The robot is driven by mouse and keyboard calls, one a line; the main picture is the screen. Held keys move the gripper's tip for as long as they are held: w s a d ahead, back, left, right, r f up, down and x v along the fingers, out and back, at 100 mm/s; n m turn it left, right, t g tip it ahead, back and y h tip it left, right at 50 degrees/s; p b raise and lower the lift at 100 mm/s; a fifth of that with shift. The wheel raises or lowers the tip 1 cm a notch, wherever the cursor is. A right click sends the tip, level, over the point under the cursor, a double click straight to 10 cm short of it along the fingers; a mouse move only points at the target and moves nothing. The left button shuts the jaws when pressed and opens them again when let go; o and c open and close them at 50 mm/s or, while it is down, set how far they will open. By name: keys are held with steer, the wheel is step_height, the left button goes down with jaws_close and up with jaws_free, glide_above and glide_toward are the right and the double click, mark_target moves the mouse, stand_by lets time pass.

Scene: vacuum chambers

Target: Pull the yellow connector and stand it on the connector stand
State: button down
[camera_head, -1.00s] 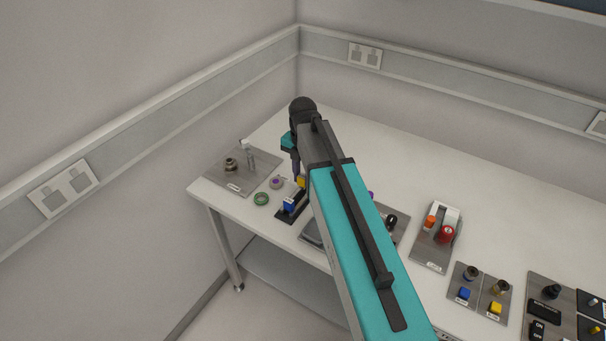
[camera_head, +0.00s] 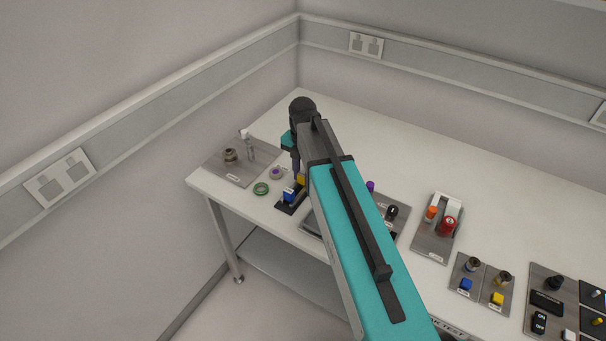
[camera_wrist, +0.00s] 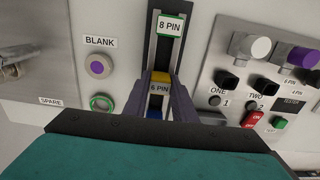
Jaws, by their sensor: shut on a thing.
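The yellow connector (camera_wrist: 161,76) is between my gripper's fingers in the wrist view, with its lower part hidden by a "6 PIN" label and the fingers. My gripper (camera_wrist: 166,100) is shut on it. It also shows as a small yellow patch (camera_head: 301,180) beside my gripper (camera_head: 297,175) in the head view. The dark connector stand (camera_wrist: 182,45) runs under the gripper, with an "8 PIN" label at its far end. A blue connector (camera_head: 290,195) is at its near end. I cannot tell whether the yellow one touches the stand.
A green ring (camera_head: 261,188) and a purple-centred round part (camera_wrist: 98,66) lie left of the stand. A plate with metal fittings (camera_head: 230,157) is at the table's left end. Switch and connector panels (camera_wrist: 262,75) stand close on the right. The back table is clear.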

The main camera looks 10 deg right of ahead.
steer(key=c, duration=1.4)
jaws_free()
steer(key=shift+r, duration=0.15)
steer(key=shift+r+b, duration=1.7)
steer(key=shift+r, duration=5.05)
